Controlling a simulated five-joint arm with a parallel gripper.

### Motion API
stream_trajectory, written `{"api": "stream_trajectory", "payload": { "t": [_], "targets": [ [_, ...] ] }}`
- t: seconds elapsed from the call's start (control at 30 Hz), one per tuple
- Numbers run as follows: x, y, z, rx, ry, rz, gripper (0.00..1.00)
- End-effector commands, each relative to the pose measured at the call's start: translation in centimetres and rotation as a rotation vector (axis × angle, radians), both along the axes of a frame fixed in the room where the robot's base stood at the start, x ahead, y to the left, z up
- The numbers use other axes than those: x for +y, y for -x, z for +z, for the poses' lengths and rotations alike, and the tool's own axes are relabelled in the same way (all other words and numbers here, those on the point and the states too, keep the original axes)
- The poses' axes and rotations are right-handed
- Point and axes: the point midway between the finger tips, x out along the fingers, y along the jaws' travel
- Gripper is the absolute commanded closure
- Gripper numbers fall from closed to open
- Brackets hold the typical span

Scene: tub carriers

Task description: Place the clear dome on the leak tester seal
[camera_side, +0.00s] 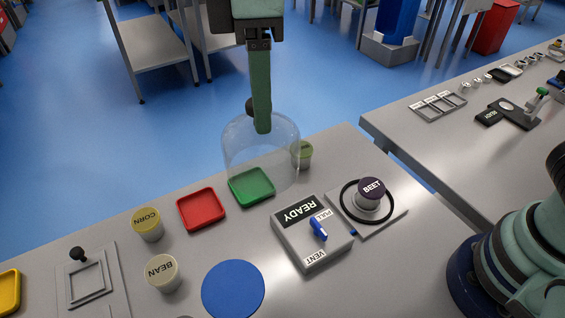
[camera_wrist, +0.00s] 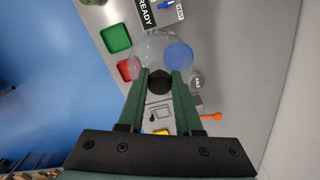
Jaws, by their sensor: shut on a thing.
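My gripper (camera_side: 261,128) is shut on the black knob (camera_wrist: 160,82) of the clear dome. The clear dome (camera_side: 236,150) hangs upright under my fingers, and the green tray shows behind its lower edge in the side view. In the wrist view the dome (camera_wrist: 152,46) overlaps the blue disc and the red tray. The leak tester seal (camera_side: 345,208) is a black ring on a grey plate at the right. A tub labelled BEET (camera_side: 371,190) stands inside the ring. The seal is not visible in the wrist view.
A READY box (camera_side: 297,250) with a blue lever (camera_side: 318,229) stands left of the seal. Green (camera_side: 262,195), red (camera_side: 201,209) and yellow (camera_side: 8,292) trays, CORN (camera_side: 147,225) and BEAN (camera_side: 162,273) tubs and a blue disc (camera_side: 233,289) occupy the bench.

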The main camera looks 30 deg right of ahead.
Motion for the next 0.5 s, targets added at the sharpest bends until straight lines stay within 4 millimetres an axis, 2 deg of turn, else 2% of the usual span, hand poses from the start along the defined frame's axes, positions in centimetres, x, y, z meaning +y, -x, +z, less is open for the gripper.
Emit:
{"api": "stream_trajectory", "payload": {
  "t": [0.03, 0.1, 0.3, 0.4, 0.5],
  "targets": [
    [-2.8, -0.7, 0.5, -0.003, -0.003, -0.013, 1.0],
    [-6.1, -1.1, 0.7, -0.003, -0.003, -0.013, 1.0],
    [-14.8, -0.6, 0.6, -0.005, -0.002, -0.011, 1.0],
    [-18.1, 0.2, 0.3, -0.005, -0.002, -0.009, 1.0],
    [-20.4, 1.0, -0.1, -0.005, -0.001, -0.006, 1.0]
  ]
}}
